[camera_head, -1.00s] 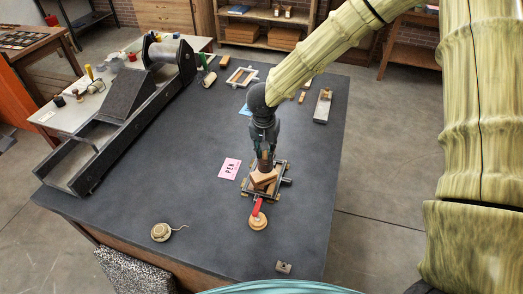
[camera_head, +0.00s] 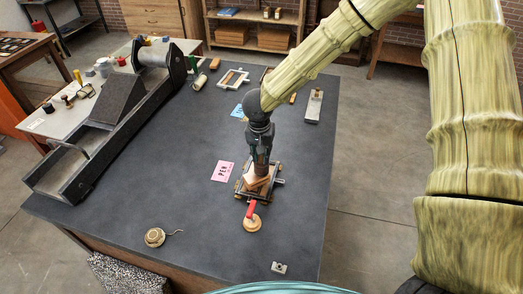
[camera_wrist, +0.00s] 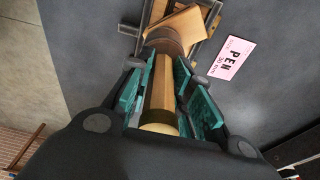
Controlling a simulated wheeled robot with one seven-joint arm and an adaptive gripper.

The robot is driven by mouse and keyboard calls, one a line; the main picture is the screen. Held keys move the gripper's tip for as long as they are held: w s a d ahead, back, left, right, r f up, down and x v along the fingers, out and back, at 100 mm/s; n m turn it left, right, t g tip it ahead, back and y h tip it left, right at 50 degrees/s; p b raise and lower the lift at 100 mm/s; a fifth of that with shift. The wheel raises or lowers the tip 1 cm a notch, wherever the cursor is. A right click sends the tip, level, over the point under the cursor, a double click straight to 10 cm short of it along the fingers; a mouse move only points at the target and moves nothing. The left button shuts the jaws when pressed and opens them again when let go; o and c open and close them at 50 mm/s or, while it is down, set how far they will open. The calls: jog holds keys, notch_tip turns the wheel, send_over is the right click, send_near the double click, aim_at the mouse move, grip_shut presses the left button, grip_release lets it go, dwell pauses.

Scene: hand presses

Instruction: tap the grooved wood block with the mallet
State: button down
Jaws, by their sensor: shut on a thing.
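My gripper (camera_wrist: 158,95) is shut on the handle of the mallet (camera_wrist: 160,88), which lies lengthwise between the green finger pads. The mallet's brown rounded head is beyond the fingertips in the wrist view. The wood block (camera_wrist: 184,21) is tan and sits just beyond and partly behind the mallet head. In the head view my gripper (camera_head: 262,162) points down over the block (camera_head: 255,184), which lies within a dark metal frame (camera_head: 242,194). I cannot tell whether the mallet head touches the block. The block's grooves cannot be made out.
A pink card (camera_head: 223,171) lies left of the frame. A round wooden piece with a red handle (camera_head: 251,217) is in front. A twine ball (camera_head: 155,237) and a small metal block (camera_head: 279,268) lie nearer. A long dark press (camera_head: 95,125) lines the left side.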

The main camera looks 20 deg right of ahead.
jog(key=shift+f, duration=0.45)
jog(key=shift+r, duration=1.5)
jog(key=shift+r, duration=1.5)
